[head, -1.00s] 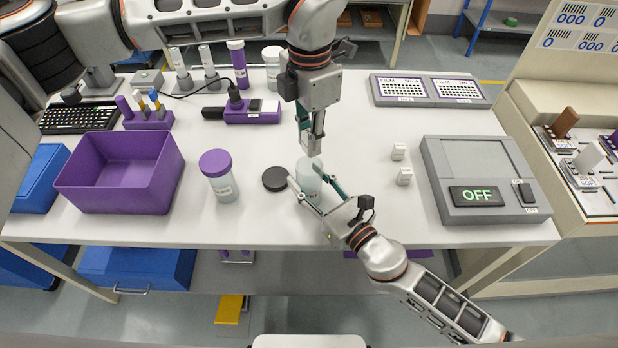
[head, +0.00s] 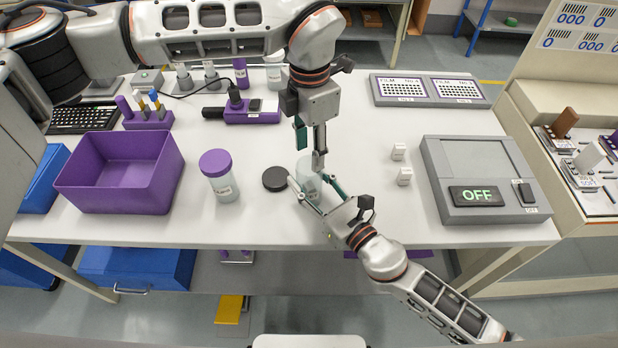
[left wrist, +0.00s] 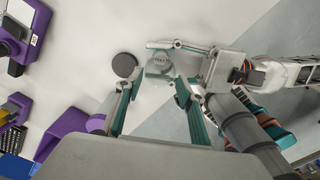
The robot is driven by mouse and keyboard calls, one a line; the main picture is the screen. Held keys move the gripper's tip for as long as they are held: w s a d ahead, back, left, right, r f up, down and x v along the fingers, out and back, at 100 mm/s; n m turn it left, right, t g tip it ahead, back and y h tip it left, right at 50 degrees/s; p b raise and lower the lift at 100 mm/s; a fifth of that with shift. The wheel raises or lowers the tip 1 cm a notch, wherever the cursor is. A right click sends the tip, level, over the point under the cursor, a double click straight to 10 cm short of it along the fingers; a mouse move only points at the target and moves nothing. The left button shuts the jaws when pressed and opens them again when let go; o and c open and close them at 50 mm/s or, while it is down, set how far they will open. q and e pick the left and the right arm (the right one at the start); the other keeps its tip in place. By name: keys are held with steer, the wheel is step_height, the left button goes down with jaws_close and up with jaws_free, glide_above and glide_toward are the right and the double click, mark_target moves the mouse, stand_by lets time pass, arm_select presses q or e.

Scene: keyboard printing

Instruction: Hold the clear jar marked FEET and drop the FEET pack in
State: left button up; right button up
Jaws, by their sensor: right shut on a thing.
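The clear jar (head: 306,180) stands without a lid on the table, held between the fingers of my right gripper (head: 310,196). My left gripper (head: 309,150) is above the jar, fingers spread and empty. In the left wrist view, the jar (left wrist: 158,64) shows from above beyond the open fingers of my left gripper (left wrist: 152,108). Small dark lettering like FEET shows at the jar; I cannot tell if it is on a pack inside. No pack is between the left fingers.
A black round lid (head: 275,179) lies left of the jar. A purple-lidded jar (head: 221,184) and a purple bin (head: 120,185) stand farther left. Two small white blocks (head: 398,151) (head: 404,176) and a grey device reading OFF (head: 478,205) are at right.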

arm_select(q)
steer(key=shift+r, duration=0.1)
step_height(320, 180, up, 12)
stand_by(0.6)
arm_select(e)
steer(key=o, duration=1.2)
steer(key=v, duration=1.2)
